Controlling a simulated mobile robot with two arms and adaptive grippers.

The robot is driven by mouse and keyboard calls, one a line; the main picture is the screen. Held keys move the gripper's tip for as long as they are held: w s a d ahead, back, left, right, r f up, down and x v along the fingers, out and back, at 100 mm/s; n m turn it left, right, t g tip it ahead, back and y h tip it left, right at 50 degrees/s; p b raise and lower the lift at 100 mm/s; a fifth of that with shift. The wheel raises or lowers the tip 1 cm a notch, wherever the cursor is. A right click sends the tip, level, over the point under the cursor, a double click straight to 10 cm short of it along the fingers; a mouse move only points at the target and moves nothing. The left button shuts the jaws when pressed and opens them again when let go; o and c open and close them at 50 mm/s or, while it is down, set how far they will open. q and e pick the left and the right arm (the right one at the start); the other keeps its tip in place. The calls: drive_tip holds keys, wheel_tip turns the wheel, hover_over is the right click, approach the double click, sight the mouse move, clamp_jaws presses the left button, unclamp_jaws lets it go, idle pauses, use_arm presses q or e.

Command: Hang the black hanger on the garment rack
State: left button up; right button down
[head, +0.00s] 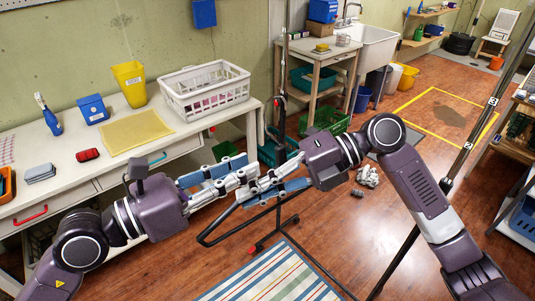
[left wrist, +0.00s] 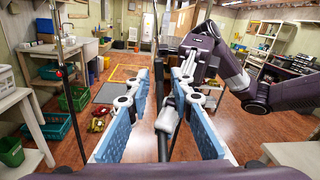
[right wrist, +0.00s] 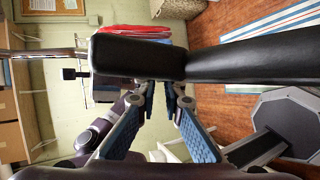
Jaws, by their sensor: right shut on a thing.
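The black hanger (head: 222,235) is in the air, tilted, below and between my grippers in the head view. My right gripper (head: 268,194) is shut on it; its thick black bar (right wrist: 240,62) crosses close in front of the right wrist camera. My left gripper (head: 242,172) is open, its fingers close beside the right gripper's. In the left wrist view a dark part of the hanger (left wrist: 167,118) shows between the parted left fingers (left wrist: 160,85). The garment rack has a thin upright (head: 283,60) behind the grippers and a dark slanting upright (head: 468,145) at right. Its top rail is not clearly visible.
A white workbench (head: 200,138) at left carries a white basket (head: 204,92), a yellow bin (head: 130,84) and small items. A striped rug (head: 270,278) lies on the floor below. Green crates (head: 325,121) and a sink (head: 374,45) stand behind. Open floor lies at right.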

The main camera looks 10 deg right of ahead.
sight(277, 152)
use_arm(q)
drive_tip(key=x, duration=0.8)
drive_tip(key=shift+d, duration=0.1)
drive_tip(key=shift+c, duration=0.6)
clamp_jaws()
use_arm(e)
drive_tip(key=c, duration=2)
unclamp_jaws()
drive_tip(key=shift+o, duration=0.2)
